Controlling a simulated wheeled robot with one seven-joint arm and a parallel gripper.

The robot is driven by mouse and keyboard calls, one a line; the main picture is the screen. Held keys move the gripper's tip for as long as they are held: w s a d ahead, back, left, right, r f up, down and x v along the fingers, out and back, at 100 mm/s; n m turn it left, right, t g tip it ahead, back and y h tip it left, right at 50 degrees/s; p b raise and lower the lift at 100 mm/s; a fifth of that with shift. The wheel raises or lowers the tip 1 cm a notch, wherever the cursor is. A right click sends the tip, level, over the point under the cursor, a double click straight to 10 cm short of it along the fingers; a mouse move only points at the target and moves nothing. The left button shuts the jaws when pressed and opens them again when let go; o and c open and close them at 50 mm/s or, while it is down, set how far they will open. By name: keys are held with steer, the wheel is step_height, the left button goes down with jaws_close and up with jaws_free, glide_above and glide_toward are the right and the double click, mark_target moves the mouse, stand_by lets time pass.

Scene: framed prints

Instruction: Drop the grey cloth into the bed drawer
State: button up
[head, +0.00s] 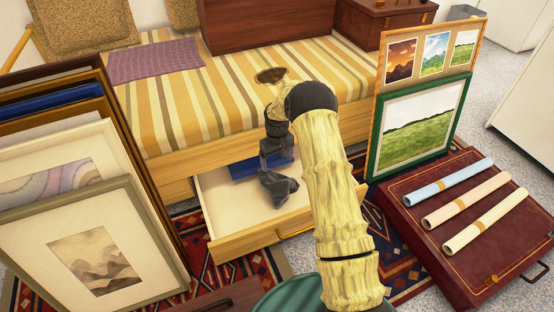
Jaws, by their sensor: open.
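The bed drawer (221,207) is pulled out below the striped bed, and its pale floor shows. I cannot tell whether the cloth still touches the fingers or rests on the drawer floor. A blue flat thing (243,169) lies in the back of the drawer, partly hidden by my gripper. My arm hides the drawer's right end.
Framed prints (96,262) lean in a stack at left. Two more frames (420,122) stand right of the bed. A dark red case (452,272) with three rolled papers (465,202) lies at right. A purple cloth (155,61) and a brown round thing (271,75) lie on the bed.

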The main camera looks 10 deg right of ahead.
step_height(320, 180, up, 4)
steer(key=p, duration=0.3)
stand_by(0.3)
step_height(320, 180, up, 17)
steer(key=p, duration=0.8)
steer(key=shift+r+p, duration=0.15)
steer(key=shift+p, duration=0.25)
